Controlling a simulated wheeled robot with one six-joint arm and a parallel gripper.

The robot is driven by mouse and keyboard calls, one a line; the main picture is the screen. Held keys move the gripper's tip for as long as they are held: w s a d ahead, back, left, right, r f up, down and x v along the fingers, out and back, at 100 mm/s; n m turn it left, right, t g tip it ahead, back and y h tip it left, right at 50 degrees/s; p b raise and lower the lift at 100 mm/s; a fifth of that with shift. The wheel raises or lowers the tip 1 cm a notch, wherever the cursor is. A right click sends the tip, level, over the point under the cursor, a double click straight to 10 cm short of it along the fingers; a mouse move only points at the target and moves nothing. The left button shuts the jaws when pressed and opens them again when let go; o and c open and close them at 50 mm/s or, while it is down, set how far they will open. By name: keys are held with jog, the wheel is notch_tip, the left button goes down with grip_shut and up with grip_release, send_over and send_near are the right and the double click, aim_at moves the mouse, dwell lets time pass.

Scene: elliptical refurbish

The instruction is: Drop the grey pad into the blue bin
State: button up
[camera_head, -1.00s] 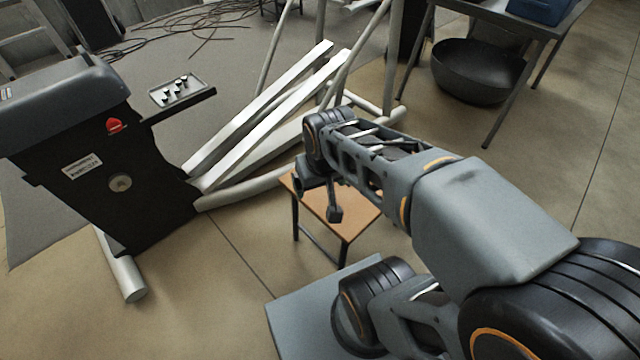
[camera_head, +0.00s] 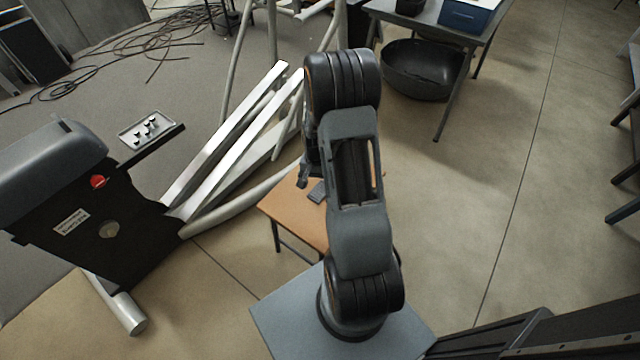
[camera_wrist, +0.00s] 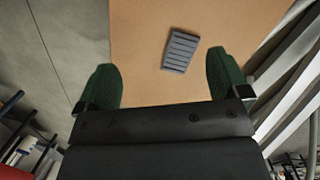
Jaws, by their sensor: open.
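The grey pad (camera_wrist: 181,50) is a small ribbed rectangle lying on a small wooden-topped table (camera_wrist: 135,60). In the head view the pad (camera_head: 317,192) shows on the table (camera_head: 290,212), partly beside my arm. My gripper (camera_wrist: 165,85) is open and empty in the wrist view, its two green fingers spread wide, with the pad beyond the fingertips and between their lines. In the head view my gripper (camera_head: 304,180) is mostly hidden by my arm. The blue bin (camera_head: 470,14) stands on a grey workbench (camera_head: 425,12) at the top right.
A black exercise machine frame (camera_head: 90,205) with a small tray (camera_head: 147,130) stands at the left. White beams (camera_head: 225,140) lie beside the small table. A black tub (camera_head: 415,72) is under the workbench. Open floor (camera_head: 480,180) lies to the right.

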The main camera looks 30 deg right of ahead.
aim_at(317, 193)
jog(key=w+d+f+m+t, duration=0.2)
jog(key=w+d+f+m, duration=0.1)
jog(key=w+m, duration=0.15)
jog(key=shift+h, duration=0.4)
jog(key=f, duration=0.4)
jog(key=f+b, duration=0.1)
jog(key=f, duration=0.3)
jog(key=w+f+b, duration=0.1)
jog(key=f, duration=0.3)
jog(key=shift+d+f, duration=0.1)
jog(key=shift+f, duration=0.15)
jog(key=shift+c, duration=0.2)
jog(key=c, duration=1.1)
jog(key=shift+o, duration=0.2)
jog(key=shift+r, duration=0.15)
